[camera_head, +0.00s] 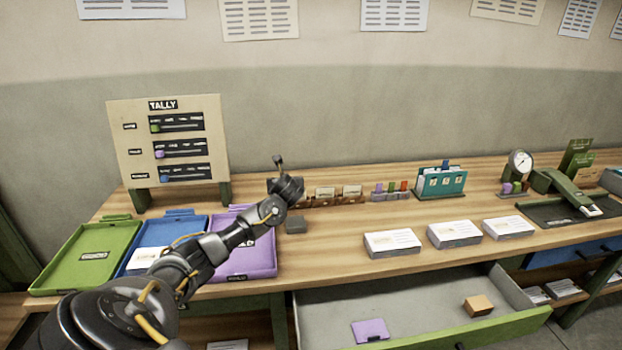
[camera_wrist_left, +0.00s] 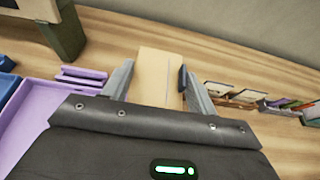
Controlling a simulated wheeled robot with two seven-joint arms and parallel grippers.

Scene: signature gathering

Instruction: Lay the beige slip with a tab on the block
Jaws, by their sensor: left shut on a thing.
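My left gripper (camera_head: 286,187) is over the table, in front of the wall and right of the tally board. In the left wrist view its fingers (camera_wrist_left: 158,82) are shut on a flat beige slip (camera_wrist_left: 155,72), which stretches out beyond them. I cannot make out a tab on it, and the gripper hides the slip in the head view. My right gripper is not in view.
Green (camera_head: 82,262), blue (camera_head: 178,228) and purple (camera_head: 262,262) trays lie at left. Card stacks (camera_head: 392,243) are to the right, card racks (camera_head: 338,195) behind. An open drawer (camera_head: 420,303) holds a purple slip (camera_head: 370,330) and a tan box (camera_head: 478,305).

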